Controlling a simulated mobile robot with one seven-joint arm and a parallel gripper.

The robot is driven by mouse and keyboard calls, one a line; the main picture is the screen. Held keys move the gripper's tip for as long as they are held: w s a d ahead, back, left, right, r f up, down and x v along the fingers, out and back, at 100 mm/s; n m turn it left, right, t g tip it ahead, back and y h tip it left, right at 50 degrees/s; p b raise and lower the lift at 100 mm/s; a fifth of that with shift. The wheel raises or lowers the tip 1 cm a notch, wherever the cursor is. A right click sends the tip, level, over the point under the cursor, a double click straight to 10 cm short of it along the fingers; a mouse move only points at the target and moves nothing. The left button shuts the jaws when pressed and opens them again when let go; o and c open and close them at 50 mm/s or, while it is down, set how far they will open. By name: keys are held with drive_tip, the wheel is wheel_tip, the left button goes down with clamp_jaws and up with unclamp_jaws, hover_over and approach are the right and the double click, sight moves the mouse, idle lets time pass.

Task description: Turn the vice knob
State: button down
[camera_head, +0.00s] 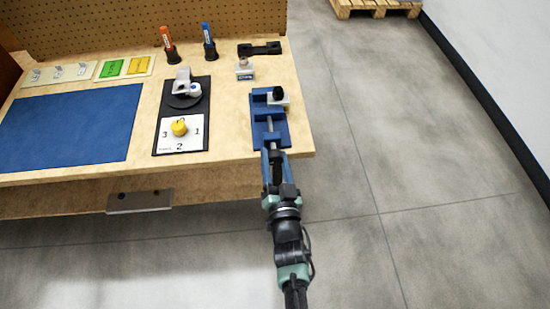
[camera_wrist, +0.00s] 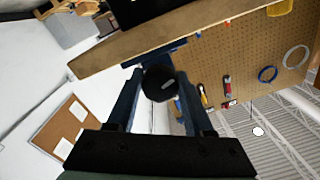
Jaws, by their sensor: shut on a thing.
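The blue vice (camera_head: 259,128) is fixed at the right front corner of the wooden bench, with a metal screw along its middle. My gripper (camera_head: 274,160) reaches the vice's front end from the floor side. In the wrist view the round black vice knob (camera_wrist: 159,84) sits between my two fingers, with a pale mark on its face. My gripper is shut on it. In the head view my fingers and wrist largely cover the knob.
The blue mat (camera_head: 70,125) covers the bench's left part.

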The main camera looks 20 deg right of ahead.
drive_tip(key=shift+a+m, duration=0.1)
drive_tip(key=shift+m, duration=1.8)
drive_tip(key=shift+c, duration=1.6)
unclamp_jaws()
drive_tip(key=v, duration=1.3)
